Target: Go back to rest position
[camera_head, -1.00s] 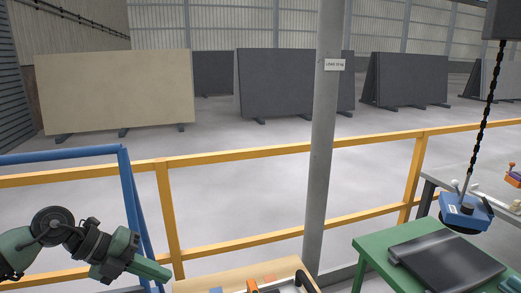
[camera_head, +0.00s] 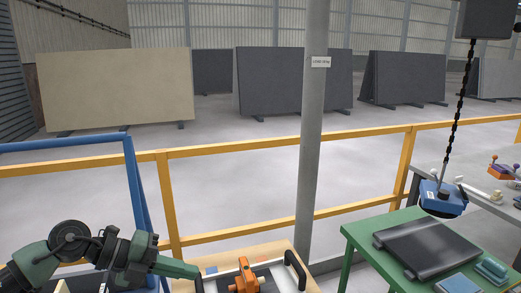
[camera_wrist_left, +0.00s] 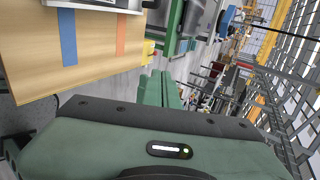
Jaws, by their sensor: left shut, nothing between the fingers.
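My left gripper (camera_head: 192,270) reaches in from the lower left in the head view, its green fingers together with nothing between them. It points right, over the left edge of a wooden-topped table. In the left wrist view my left gripper (camera_wrist_left: 160,88) shows its two green fingers side by side, in the air and clear of objects. My right gripper is not in the head view.
The wooden table (camera_head: 217,259) holds an orange tool and a tray with black handles (camera_head: 296,270). A green table (camera_head: 362,236) carries a black slab (camera_head: 428,248). A blue lifting device (camera_head: 440,198) hangs on a chain. A yellow railing (camera_head: 240,147), grey post (camera_head: 312,150) and blue frame (camera_head: 138,185) stand beyond.

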